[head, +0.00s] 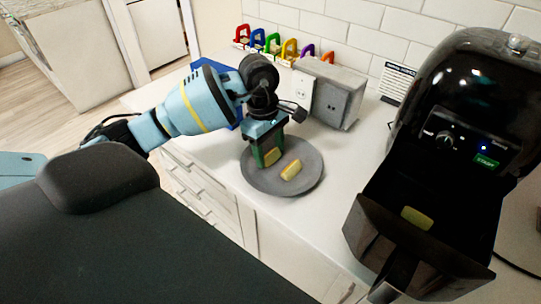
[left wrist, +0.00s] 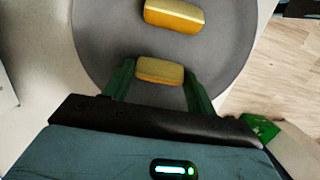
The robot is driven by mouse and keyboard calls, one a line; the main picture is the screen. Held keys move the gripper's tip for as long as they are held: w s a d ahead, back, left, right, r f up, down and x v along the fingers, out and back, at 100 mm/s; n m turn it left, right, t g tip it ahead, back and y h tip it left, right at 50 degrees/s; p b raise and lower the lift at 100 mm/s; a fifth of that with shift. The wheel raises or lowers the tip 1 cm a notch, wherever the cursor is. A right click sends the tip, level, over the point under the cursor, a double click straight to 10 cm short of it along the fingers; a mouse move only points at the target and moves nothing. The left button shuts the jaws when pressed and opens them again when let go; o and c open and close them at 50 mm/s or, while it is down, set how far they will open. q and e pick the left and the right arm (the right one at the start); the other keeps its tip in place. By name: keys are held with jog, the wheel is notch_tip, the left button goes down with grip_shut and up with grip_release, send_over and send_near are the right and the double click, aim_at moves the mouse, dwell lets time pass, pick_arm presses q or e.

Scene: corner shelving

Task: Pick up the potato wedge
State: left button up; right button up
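Two yellow potato wedges with browned sides are on the round grey plate (head: 259,183). One wedge (head: 291,170) lies free near the plate's middle; it also shows at the top of the left wrist view (left wrist: 174,15). The other wedge (head: 272,157) is between the green fingers of my left gripper (left wrist: 158,75), low at the plate. The fingers stand apart, one on each side of this wedge (left wrist: 160,70), with narrow gaps seeming to show. A third wedge (head: 417,218) lies in the pulled-out black air fryer drawer (head: 375,240). My right gripper is not in view.
The black air fryer (head: 455,90) stands at the right. A grey box-like appliance (head: 340,92) stands behind the plate. Several coloured padlock-like items (head: 272,44) line the tiled wall. White counter (head: 310,225) is clear between plate and drawer.

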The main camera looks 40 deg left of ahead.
aim_at(272, 154)
pick_arm(q)
jog(key=c, duration=0.5)
jog(key=shift+r, duration=0.15)
jog(key=shift+r, duration=0.55)
notch_tip(272, 154, up, 2)
jog(key=shift+r+b, duration=0.2)
jog(key=shift+b, duration=0.1)
jog(key=shift+s+d+r+b, duration=0.2)
jog(key=shift+s+d, duration=0.45)
jog(key=shift+s, duration=1.95)
jog(key=shift+s+d+r+b, duration=0.2)
jog(key=shift+s+d, duration=0.4)
jog(key=shift+s, duration=2)
jog(key=shift+s+d+r+b, duration=0.2)
jog(key=shift+s+d, duration=0.45)
jog(key=shift+s, duration=1.95)
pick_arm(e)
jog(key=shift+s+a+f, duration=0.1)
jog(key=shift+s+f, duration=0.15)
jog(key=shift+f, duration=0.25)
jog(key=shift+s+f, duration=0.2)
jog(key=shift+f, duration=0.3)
